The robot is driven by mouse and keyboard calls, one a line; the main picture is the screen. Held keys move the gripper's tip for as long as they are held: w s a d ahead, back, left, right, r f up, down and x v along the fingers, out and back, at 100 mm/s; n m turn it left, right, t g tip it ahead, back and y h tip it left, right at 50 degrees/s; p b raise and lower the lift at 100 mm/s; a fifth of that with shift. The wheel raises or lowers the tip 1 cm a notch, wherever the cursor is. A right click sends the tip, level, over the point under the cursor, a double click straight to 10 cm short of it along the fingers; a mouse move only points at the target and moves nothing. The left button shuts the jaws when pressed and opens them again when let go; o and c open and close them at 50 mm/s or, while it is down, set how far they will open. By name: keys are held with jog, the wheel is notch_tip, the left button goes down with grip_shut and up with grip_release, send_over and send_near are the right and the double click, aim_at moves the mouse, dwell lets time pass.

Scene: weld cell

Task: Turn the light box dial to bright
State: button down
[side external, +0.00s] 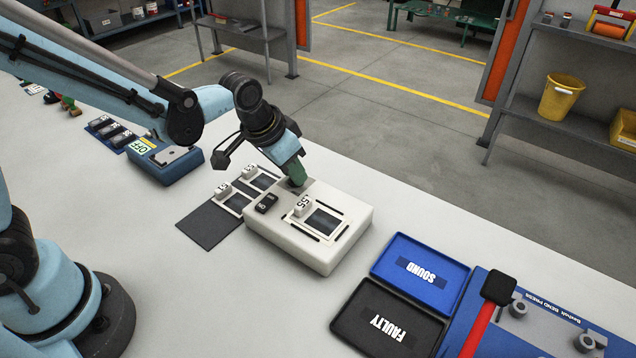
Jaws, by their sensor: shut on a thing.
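The light box (308,238) is a white box on the bench near the middle of the side external view. A pale frame with a dark film and a small block marked 55 lies on its top. A small black block (267,203) with a white mark sits at the top's left edge. My gripper (297,180) points down at the far left corner of the box top, shut on a green part there. I take this to be the dial, but the fingers largely hide it and its setting cannot be read.
A blue tray marked SOUND (421,269) and a black tray marked FAULTY (389,320) lie right of the box. A blue bend press (545,325) stands beyond. A dark mat (209,226) and a blue device marked OFF (166,164) are left. Bench behind the box is clear.

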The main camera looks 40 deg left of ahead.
jog(key=m+h, duration=0.1)
jog(key=m, duration=0.3)
jog(key=shift+a+g, duration=0.2)
jog(key=shift+g, duration=0.2)
jog(key=shift+w+a+m+g+h, duration=0.1)
jog(key=shift+m+g+h, duration=0.2)
jog(key=shift+m, duration=0.65)
jog(key=shift+w+m+g+h, duration=0.1)
jog(key=shift+m+h, duration=0.3)
jog(key=shift+m, duration=0.55)
jog(key=c, duration=0.9)
grip_release()
jog(key=v, duration=1.2)
jog(key=shift+w, duration=0.1)
